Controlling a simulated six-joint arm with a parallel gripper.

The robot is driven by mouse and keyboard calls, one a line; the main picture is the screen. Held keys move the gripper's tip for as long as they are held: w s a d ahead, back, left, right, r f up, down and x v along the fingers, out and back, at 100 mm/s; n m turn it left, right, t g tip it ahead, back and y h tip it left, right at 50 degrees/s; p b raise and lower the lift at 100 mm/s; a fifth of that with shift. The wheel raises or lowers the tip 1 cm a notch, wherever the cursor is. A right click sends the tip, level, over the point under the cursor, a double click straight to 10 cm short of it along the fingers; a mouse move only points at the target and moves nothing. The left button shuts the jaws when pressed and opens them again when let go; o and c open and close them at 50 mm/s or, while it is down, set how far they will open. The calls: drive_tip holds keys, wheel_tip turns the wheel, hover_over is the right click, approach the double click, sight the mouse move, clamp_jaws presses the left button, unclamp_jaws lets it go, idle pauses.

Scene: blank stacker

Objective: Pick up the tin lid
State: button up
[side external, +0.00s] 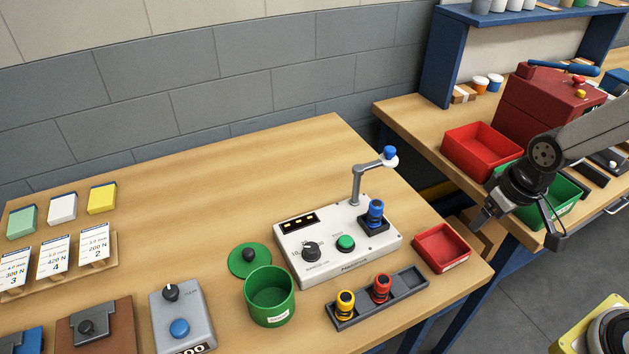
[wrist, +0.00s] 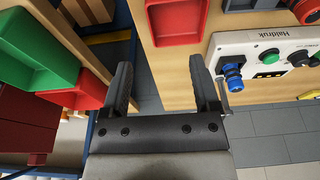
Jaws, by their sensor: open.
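The tin lid (side external: 242,266) is a flat green disc with a dark round knob. It lies on the wooden bench at the middle of the side external view, apart from and just behind the open green tin (side external: 270,301). My gripper (side external: 482,224) is far to the right of the lid, over the gap beyond the bench's right end. The wrist view shows its two dark fingers (wrist: 160,80) apart, with nothing between them.
A white control box (side external: 330,262) with a raised post stands between the lid and my gripper. A red tray (side external: 441,249) and a dark rack (side external: 411,286) with yellow and red plugs lie near it. The bench behind the lid is clear. Another green bin (side external: 562,203) sits beside my arm.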

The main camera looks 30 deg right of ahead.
drive_tip(key=w+a+n, duration=0.1)
drive_tip(key=w+a, duration=0.6)
drive_tip(key=w, duration=0.3)
drive_tip(key=n+g, duration=0.1)
drive_tip(key=n, duration=0.2)
hover_over(248, 251)
drive_tip(key=s, duration=0.1)
drive_tip(key=f, duration=0.3)
drive_tip(key=shift+d+f+y, duration=0.3)
drive_tip(key=shift+f+y, duration=0.1)
drive_tip(key=shift+f, duration=0.1)
drive_tip(key=shift+w+a+f, duration=0.1)
drive_tip(key=shift+w+f, duration=0.05)
drive_tip(key=shift+f, duration=1.05)
drive_tip(key=shift+f, duration=0.1)
